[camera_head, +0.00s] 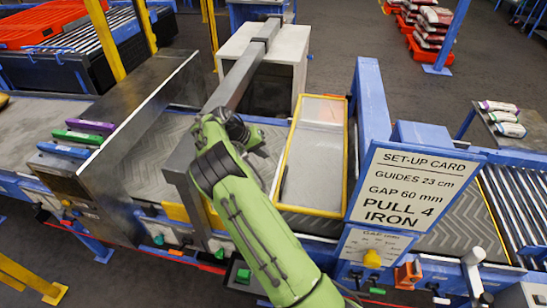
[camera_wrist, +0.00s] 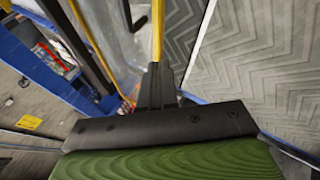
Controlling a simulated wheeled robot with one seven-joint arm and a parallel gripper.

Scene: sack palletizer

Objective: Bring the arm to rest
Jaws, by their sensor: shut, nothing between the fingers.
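My green arm (camera_head: 250,220) reaches up from the bottom of the head view over the conveyor line. My gripper (camera_head: 245,135) is at its far end, dark and partly hidden by the wrist, above the grey patterned belt between the metal bar and a yellow-edged clear panel. In the wrist view the fingers of my gripper (camera_wrist: 158,85) are together, with nothing between them. They point toward a yellow edge strip (camera_wrist: 157,30). I cannot tell whether they touch it.
A set-up card (camera_head: 405,190) stands at the right on a blue frame. The yellow-edged panel (camera_head: 345,160) is close right of my gripper, and a grey metal bar (camera_head: 235,80) is close left. Purple, green and blue bars (camera_head: 77,136) lie at the left. Sacks (camera_head: 500,118) lie far right.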

